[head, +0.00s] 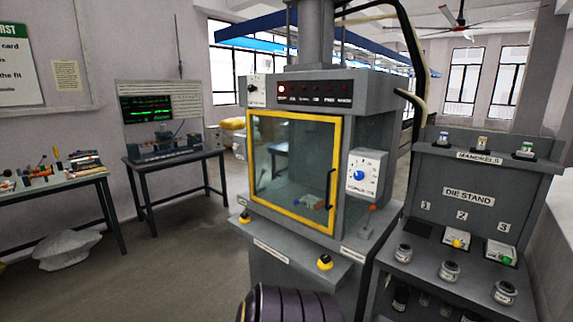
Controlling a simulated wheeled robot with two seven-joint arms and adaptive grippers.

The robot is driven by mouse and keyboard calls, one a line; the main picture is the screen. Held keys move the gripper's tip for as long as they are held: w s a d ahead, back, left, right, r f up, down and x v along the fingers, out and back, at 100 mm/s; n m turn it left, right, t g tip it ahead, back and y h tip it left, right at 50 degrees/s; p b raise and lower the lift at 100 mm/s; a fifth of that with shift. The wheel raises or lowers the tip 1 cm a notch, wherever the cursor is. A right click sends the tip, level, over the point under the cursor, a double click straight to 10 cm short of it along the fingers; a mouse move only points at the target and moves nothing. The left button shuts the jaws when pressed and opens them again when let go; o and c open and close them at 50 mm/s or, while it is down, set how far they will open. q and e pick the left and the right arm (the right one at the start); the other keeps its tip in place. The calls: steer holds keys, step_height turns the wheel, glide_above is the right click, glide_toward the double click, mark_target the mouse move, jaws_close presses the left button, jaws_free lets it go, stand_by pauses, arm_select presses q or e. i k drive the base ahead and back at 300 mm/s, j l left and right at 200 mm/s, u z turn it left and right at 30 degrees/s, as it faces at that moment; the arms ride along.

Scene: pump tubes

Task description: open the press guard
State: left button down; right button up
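The press (365,125) stands in the middle of the head view. Its guard (251,165) is a clear panel in a yellow frame on the press's front, and it looks closed, flush with the housing. A dark vertical handle (331,188) sits at the guard's right side. Through the panel I see a small object with red and blue on it low inside, too unclear to name. Neither of my grippers shows in the view, so nothing of mine is seen touching the guard or handle.
A dial box (364,174) is right of the guard. The die stand (468,222) is close on the right. A bench (175,153) stands back left; the floor (175,245) front left is clear.

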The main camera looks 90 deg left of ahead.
mark_target(338, 121)
steer(key=u, duration=2.85)
